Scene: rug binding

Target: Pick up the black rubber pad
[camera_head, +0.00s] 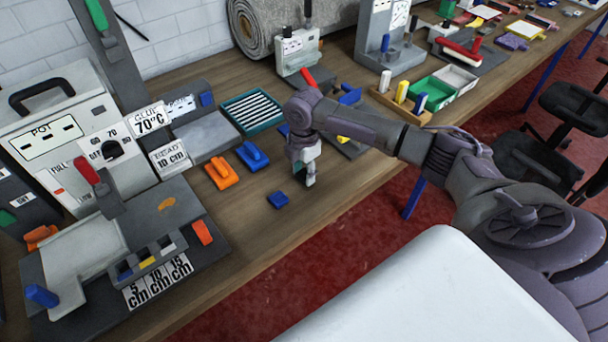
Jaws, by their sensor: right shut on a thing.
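My right gripper (305,178) points down over the front part of the wooden bench, right of a small blue block. It is shut on a small dark thing that shows only as a sliver at the fingertips and looks like the black rubber pad (299,173). The fingers hide most of it. I cannot tell whether it touches the bench top or is just above it. My left gripper is not in view.
A blue block (278,200) lies near the bench's front edge. An orange block (221,173), another blue block (252,155) and a teal slatted tray (252,111) are to the left. A glue machine (75,140) stands far left. A green bin (428,95) is at right.

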